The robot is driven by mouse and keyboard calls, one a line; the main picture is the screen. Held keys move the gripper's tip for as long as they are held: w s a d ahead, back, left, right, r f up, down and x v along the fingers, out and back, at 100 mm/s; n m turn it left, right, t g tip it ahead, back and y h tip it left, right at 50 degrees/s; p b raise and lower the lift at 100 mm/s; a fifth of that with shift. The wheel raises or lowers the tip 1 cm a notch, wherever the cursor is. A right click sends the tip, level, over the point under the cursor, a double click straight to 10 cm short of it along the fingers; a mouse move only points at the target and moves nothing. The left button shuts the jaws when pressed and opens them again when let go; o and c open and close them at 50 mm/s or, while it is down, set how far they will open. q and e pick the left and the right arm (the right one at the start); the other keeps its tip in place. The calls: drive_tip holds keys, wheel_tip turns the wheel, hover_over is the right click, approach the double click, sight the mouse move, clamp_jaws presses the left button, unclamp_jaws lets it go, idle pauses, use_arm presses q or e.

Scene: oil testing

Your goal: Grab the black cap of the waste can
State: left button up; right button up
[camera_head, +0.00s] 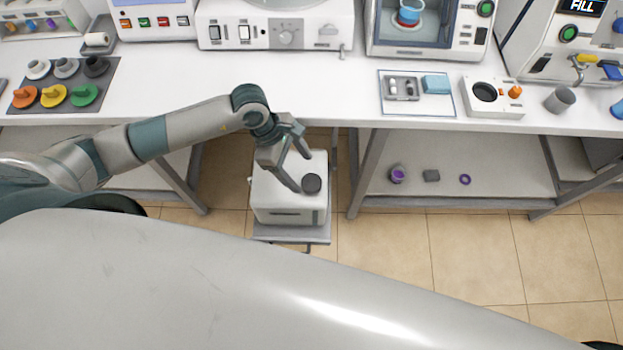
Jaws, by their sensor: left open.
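The waste can (268,203) is a white box on a low grey stand (291,233), in the gap between two benches. Its round black cap (312,184) sits on its top, toward the right side. My left gripper (304,172) reaches down over the can from the left, open and empty. Its fingertips are close to the cap, one at the cap's left and one above and behind it in the picture. I cannot tell whether they touch it. My right gripper is not in view.
The white bench (330,95) runs across the back with machines on it. A mat with coloured knobs (83,95) lies at left. A tray of small items (402,88) and a metal cup (559,99) stand at right. Small purple parts (397,174) lie on the lower shelf.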

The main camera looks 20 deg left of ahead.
sight(309, 182)
use_arm(q)
drive_tip(key=shift+f, duration=0.15)
drive_tip(key=shift+d+f+p, duration=0.3)
drive_tip(key=shift+f+p, duration=0.15)
drive_tip(key=shift+p, duration=0.15)
drive_tip(key=p+x, duration=0.1)
drive_tip(key=x, duration=0.2)
drive_tip(key=shift+d+f+p, duration=0.15)
drive_tip(key=shift+f+p, duration=0.2)
drive_tip(key=shift+f, duration=0.15)
drive_tip(key=c, duration=1.1)
